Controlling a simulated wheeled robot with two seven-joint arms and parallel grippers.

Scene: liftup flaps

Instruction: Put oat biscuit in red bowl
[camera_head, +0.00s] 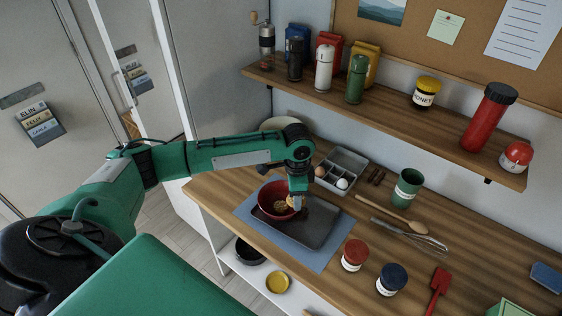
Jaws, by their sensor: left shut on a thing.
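The red bowl (269,191) stands on a dark tray (317,227), which lies on a blue mat (334,254) on the wooden counter. A golden-brown biscuit (280,206) shows inside the bowl. My left gripper (296,203) points down at the bowl's right side and is shut on an oat biscuit (291,201). The held biscuit is at or just above the right rim; I cannot tell whether it touches the bowl. The gripper partly hides it. My right gripper is not in view.
Behind the tray is a grey box with eggs (343,183). Two lidded jars (354,256) (391,280) stand nearer. A shelf (400,118) with bottles overhangs the back.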

